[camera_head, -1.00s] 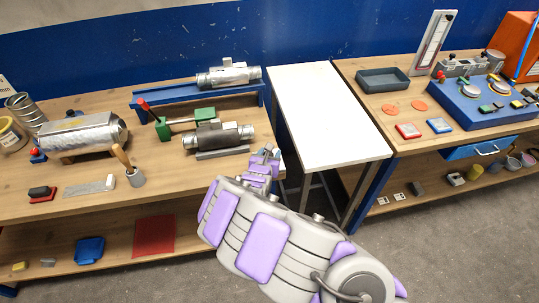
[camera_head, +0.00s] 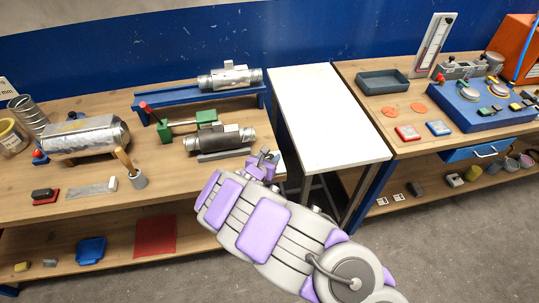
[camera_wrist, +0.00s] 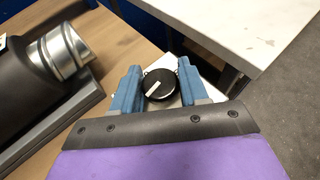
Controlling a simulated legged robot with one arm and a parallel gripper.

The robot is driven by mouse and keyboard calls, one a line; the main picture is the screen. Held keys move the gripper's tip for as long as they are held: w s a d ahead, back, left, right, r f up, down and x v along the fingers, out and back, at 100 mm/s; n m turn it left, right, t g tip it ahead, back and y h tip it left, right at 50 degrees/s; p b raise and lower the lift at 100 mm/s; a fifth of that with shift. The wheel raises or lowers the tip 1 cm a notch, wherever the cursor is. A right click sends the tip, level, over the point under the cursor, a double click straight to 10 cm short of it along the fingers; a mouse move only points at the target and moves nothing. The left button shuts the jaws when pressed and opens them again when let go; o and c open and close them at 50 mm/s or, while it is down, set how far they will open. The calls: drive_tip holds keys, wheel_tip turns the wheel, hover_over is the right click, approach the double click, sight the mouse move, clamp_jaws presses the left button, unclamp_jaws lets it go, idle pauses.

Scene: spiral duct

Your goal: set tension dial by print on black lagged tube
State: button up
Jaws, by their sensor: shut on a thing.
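The tension dial (camera_wrist: 159,85) is a round black knob with a white pointer bar. It sits on a pale plate at the bench's right edge. The pointer slants from lower left to upper right in the wrist view. My gripper (camera_wrist: 157,84) has its blue fingers on both sides of the knob and is shut on it. My gripper (camera_head: 266,160) hides most of the dial in the head view. The black lagged tube (camera_head: 222,139) lies on a grey base behind the gripper. In the wrist view the tube (camera_wrist: 28,86) shows its ribbed metal end; no print is readable.
A white-topped table (camera_head: 325,115) stands right of the bench across a gap. A green clamp (camera_head: 205,118) with a red-tipped lever and a blue rack (camera_head: 180,100) with a silver tube are behind.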

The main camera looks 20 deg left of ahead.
drive_tip(key=m+h+p, duration=0.2)
drive_tip(key=p, duration=0.1)
drive_tip(key=shift+a+r, duration=0.15)
drive_tip(key=shift+a, duration=0.05)
drive_tip(key=shift+s+m+g+h+p, duration=0.1)
drive_tip(key=shift+m+g+h+p, duration=0.25)
drive_tip(key=shift+h, duration=0.35)
drive_tip(key=shift+m+g+h+p, duration=0.6)
drive_tip(key=shift+m+g+h, duration=0.05)
drive_tip(key=shift+m+h, duration=0.8)
drive_tip(key=o, duration=0.9)
drive_tip(key=shift+o, duration=0.3)
drive_tip(key=p+v, duration=0.1)
drive_tip(key=v, duration=1.6)
drive_tip(key=shift+a+f, duration=0.2)
drive_tip(key=shift+a, duration=0.15)
